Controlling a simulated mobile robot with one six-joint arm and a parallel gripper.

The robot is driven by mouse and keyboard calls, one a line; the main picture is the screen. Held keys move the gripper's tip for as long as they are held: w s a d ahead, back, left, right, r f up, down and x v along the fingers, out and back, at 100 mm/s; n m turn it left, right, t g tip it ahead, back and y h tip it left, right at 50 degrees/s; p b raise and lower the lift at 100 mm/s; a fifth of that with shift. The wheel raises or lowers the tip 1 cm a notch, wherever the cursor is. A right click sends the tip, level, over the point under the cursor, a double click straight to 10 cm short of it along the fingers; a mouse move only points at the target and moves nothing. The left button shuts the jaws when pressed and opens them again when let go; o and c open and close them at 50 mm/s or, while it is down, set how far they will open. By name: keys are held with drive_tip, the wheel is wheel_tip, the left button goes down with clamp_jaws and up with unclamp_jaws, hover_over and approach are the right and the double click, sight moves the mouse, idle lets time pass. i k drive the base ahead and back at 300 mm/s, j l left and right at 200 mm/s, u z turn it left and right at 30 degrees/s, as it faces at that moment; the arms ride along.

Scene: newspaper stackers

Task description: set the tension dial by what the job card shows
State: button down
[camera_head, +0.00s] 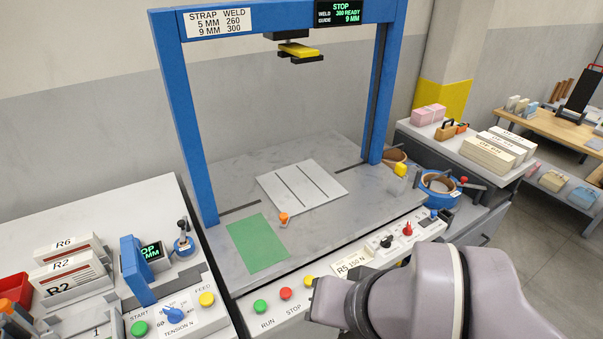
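A blue tension dial (174,314) sits on the white panel of the left machine, above the printed words TENSION N. A 60 mark shows at its left; its exact setting is too small to read. A card (353,266) reading "R5 150 N" lies on the front ledge of the main machine, partly behind my arm. A black knob (386,242) and a red knob (407,229) sit right of the card. My arm reaches in from the lower right, over the front of the machine. My gripper's fingers do not show.
The blue arch (187,110) stands over the grey bed, with a green mat (257,245) and white plate (301,188). Green, red and yellow buttons line the front ledge. Bundles R6 and R2 (68,274) stand at left. A strap reel (439,184) is at right.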

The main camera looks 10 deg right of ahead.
sight(386, 243)
drive_tip(key=z, duration=0.8)
